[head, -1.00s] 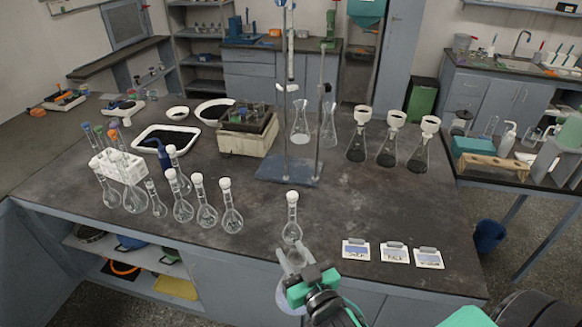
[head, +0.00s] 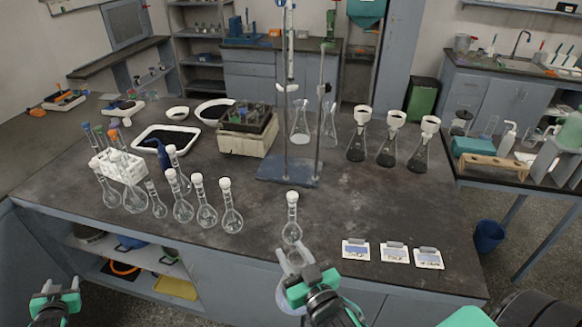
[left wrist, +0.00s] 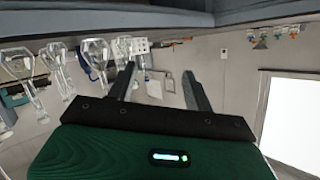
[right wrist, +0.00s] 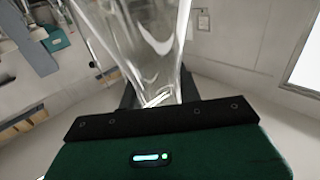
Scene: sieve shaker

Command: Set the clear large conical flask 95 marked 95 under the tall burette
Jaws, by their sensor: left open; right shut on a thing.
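My right gripper (head: 303,277) is shut on a clear glass flask (head: 286,298) at the table's front edge. The flask's glass fills the upper middle of the right wrist view (right wrist: 145,40). My arm partly hides it in the head view, and no 95 mark is readable. The tall burette (head: 290,35) is clamped upright on a stand with a blue base plate (head: 272,172) at the table's middle. Two clear conical flasks (head: 300,130) (head: 330,130) stand behind the stand. My left gripper (head: 57,287) is open and empty, off the table's front left.
A stoppered volumetric flask (head: 291,230) stands just beyond my right gripper. Several more stand at left near a white rack (head: 120,168). The middle is mostly clear.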

